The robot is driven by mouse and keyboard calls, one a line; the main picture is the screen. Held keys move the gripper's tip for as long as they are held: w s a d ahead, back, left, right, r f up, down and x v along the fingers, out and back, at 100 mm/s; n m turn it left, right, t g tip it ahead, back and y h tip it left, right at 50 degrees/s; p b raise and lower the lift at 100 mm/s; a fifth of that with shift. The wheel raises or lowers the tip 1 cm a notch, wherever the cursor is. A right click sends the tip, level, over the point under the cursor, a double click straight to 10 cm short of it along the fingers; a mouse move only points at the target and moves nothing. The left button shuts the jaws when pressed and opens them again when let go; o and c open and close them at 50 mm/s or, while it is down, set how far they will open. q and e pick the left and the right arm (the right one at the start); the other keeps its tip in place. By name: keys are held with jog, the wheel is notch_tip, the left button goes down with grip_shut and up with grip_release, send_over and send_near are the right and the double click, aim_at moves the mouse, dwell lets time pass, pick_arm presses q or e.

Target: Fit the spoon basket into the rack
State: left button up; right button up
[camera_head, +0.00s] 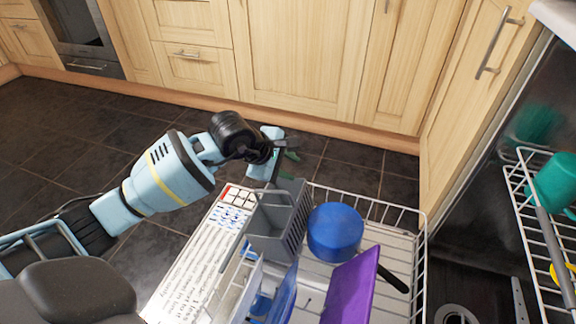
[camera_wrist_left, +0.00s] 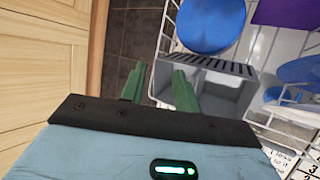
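The grey spoon basket (camera_head: 270,228), with slatted sides and open compartments, is at the left side of the white wire rack (camera_head: 398,212). I cannot tell whether it is seated there. In the left wrist view the basket (camera_wrist_left: 232,92) is just beyond the fingers. My left gripper (camera_head: 284,156) is over the basket's far end. Its green fingers (camera_wrist_left: 159,72) are apart, one beside the basket's end and the other overlapping it in the picture. I see no firm contact. My right gripper is not in view.
The rack holds a blue pot (camera_head: 335,230), a purple board (camera_head: 350,287) and blue dishes (camera_head: 283,297). The open door (camera_head: 185,285) with printed text lies left of it. An upper rack (camera_head: 525,205) with a teal cup (camera_head: 555,180) is at right. Wooden cabinets (camera_head: 300,60) stand behind.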

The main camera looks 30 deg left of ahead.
pick_arm(q)
jog(key=p+v, duration=0.4)
jog(key=v, duration=0.8)
jog(key=shift+r+p, duration=0.4)
jog(key=shift+r, duration=0.05)
